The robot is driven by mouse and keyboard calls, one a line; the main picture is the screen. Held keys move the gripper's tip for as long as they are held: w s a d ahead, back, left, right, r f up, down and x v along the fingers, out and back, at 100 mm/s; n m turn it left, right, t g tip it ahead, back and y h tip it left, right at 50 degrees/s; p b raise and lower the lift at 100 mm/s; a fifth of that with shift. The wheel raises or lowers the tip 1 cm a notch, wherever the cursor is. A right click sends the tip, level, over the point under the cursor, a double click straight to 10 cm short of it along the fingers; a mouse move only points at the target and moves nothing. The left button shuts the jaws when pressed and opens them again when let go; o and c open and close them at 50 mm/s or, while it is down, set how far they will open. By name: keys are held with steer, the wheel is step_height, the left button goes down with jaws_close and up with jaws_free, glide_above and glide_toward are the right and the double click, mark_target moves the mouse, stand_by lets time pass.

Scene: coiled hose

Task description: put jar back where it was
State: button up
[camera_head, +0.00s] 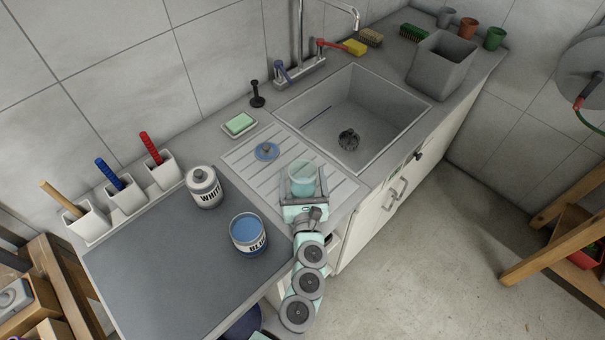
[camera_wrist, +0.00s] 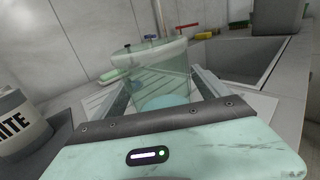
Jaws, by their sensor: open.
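A clear glass jar (camera_head: 304,176) with pale blue contents stands upright on or just above the ribbed drainboard (camera_head: 345,190), left of the sink. My gripper (camera_head: 302,190) is open, with its fingers on either side of this jar. In the wrist view the jar (camera_wrist: 155,75) is between the two spread fingers (camera_wrist: 165,92), and its lower part is partly hidden by my gripper. I cannot tell whether a finger touches it. A white jar labelled WHITE (camera_head: 204,190) with a lid and an open jar of blue paint (camera_head: 248,236) stand on the dark counter.
A blue lid (camera_head: 267,151) lies on the drainboard behind the glass jar, with a green soap (camera_head: 239,123) in a dish beyond. The sink (camera_head: 350,115) is to the right. Brush holders (camera_head: 127,196) line the wall. The front of the dark counter (camera_head: 165,290) is clear.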

mark_target(304, 195)
steer(key=s, duration=1.1)
steer(key=shift+s+d+f, duration=0.1)
steer(key=shift+s+d, duration=0.05)
steer(key=shift+d, duration=0.2)
